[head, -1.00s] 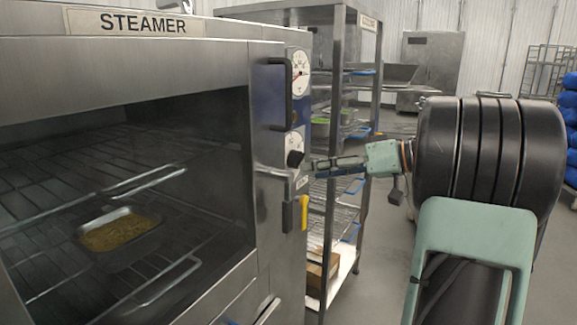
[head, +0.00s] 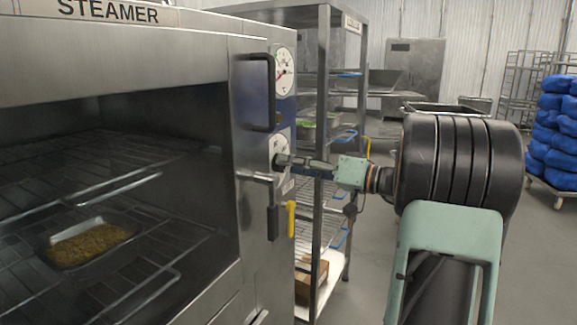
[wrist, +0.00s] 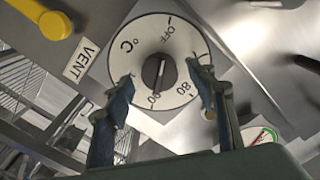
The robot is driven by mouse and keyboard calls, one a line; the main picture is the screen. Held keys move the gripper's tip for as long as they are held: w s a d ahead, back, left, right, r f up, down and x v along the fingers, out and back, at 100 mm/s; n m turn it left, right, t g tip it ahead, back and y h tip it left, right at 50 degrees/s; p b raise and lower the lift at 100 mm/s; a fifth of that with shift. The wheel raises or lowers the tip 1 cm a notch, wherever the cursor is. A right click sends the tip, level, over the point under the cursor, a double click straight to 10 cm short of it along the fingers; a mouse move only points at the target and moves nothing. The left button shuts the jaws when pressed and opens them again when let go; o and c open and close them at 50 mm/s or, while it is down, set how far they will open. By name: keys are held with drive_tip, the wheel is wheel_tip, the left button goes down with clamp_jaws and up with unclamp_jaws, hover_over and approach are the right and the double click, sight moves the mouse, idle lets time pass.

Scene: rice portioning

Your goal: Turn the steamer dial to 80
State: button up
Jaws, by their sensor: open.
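The steamer (head: 190,55) stands at the left with its chamber in view. Its dial (wrist: 130,65) is a white round plate marked OFF, °C and 80, with a dark knob (wrist: 158,70) at its centre. In the wrist view the 80 mark lies low and to the right of the knob. My gripper (wrist: 160,75) is open, its two fingers on either side of the knob, over the dial face. Contact with the knob cannot be told. In the head view my gripper (head: 285,161) reaches the dial from the right and partly covers it.
A metal pan of food (head: 60,258) sits on a rack inside the steamer. A door handle (head: 256,92), a gauge (head: 283,72) and a yellow lever (head: 291,218) surround the dial. A wire shelf (head: 331,120) stands close behind. Open floor lies at the right.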

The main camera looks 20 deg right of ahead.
drive_tip(key=shift+x, duration=0.85)
drive_tip(key=shift+c, duration=0.4)
drive_tip(key=c, duration=1)
drive_tip(key=shift+c, duration=0.2)
